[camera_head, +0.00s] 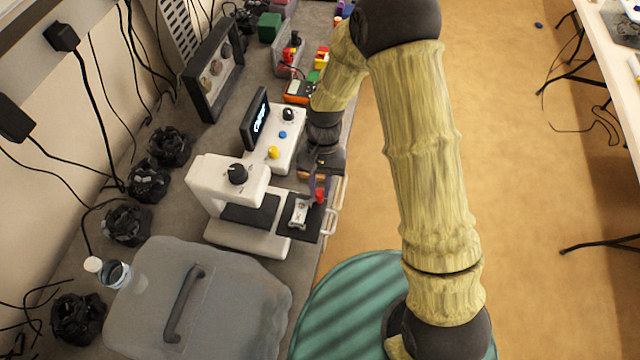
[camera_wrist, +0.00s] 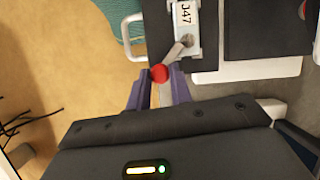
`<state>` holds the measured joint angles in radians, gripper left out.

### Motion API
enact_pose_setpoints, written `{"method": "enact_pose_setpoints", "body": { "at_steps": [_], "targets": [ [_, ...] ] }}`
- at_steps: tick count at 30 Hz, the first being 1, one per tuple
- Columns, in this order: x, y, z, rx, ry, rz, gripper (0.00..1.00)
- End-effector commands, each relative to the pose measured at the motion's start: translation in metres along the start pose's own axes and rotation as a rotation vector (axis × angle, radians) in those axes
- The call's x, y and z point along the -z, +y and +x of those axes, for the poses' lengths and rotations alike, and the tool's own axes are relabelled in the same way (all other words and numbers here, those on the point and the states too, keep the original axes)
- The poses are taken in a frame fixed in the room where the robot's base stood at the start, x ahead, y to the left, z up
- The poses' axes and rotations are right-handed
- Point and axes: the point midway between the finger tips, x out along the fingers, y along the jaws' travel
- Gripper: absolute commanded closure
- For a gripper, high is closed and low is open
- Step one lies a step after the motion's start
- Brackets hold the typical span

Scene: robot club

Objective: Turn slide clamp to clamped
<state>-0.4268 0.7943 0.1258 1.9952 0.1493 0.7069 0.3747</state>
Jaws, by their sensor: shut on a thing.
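The slide clamp (camera_head: 299,212) is a small silver toggle piece on a dark plate (camera_head: 289,221) at the front of a white machine. In the wrist view the clamp base (camera_wrist: 186,14) carries a label reading "J47". A metal lever (camera_wrist: 177,50) runs from it to a red knob (camera_wrist: 159,73). The red knob also shows in the head view (camera_head: 320,195). My gripper (camera_wrist: 159,92) has purple fingers and is shut on the lever's knob end, with the red knob at the fingertips. In the head view my gripper (camera_head: 318,184) reaches down to the knob beside the table edge.
The white machine (camera_head: 228,178) with a black dial stands just left of the clamp. A white control box with a screen (camera_head: 278,140) stands behind it. A grey lidded bin (camera_head: 235,300) is in front. Open floor lies to the right.

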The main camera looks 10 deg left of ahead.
Motion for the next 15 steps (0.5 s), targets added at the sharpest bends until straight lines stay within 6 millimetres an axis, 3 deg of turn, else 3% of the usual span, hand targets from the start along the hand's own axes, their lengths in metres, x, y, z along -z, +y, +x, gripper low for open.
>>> {"method": "enact_pose_setpoints", "body": {
  "at_steps": [1,2,4,15],
  "targets": [
    [-0.0028,-0.0002,0.0008,-0.002,-0.008,-0.002,1.00],
    [-0.0027,-0.0001,0.0008,-0.002,-0.008,-0.002,0.73],
    [-0.0023,0.0000,0.0007,-0.002,-0.007,-0.001,0.59],
    [-0.0001,-0.0001,-0.0019,0.000,-0.001,0.001,0.57]
  ]
}}
